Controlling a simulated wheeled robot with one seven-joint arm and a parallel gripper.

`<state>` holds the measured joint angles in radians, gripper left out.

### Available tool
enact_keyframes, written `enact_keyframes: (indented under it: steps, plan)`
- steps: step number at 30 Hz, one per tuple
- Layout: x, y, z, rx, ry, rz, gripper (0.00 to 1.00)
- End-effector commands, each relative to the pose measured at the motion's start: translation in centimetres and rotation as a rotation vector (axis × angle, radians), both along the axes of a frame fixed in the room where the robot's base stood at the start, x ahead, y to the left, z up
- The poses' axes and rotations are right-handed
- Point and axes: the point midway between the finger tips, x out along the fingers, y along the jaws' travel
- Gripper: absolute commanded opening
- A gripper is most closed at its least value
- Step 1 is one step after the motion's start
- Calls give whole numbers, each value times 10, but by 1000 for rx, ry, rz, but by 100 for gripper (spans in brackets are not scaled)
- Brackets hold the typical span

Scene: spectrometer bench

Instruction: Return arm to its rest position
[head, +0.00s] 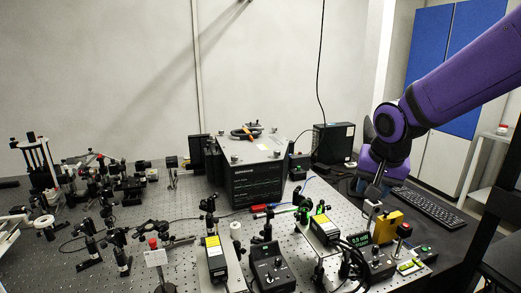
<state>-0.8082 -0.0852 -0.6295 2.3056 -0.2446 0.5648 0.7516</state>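My purple arm reaches in from the upper right and bends down at its elbow. My gripper (372,192) points down at the end of the arm, above the right part of the optical bench. It is small and dark here, and I cannot tell whether its fingers are open or shut, or whether they hold anything. A yellow box (387,228) stands just below and to the right of it. I cannot tell whether the gripper touches the small parts beside that box.
The perforated bench (190,260) is crowded with optical mounts. A black instrument (255,180) stands mid-bench, with a black computer case (333,143) behind. A keyboard (428,206) lies right of my gripper; a blue-and-white cabinet (440,150) stands behind. Open air lies above the bench.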

Motion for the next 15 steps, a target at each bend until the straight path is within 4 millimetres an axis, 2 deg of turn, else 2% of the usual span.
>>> enact_keyframes:
  steps: [1,6,15]
  plan:
    - [-12,-10,9,19,0,9,42]
    - [-53,-30,35,45,-6,88,42]
    - [-136,-52,73,12,-59,230,42]
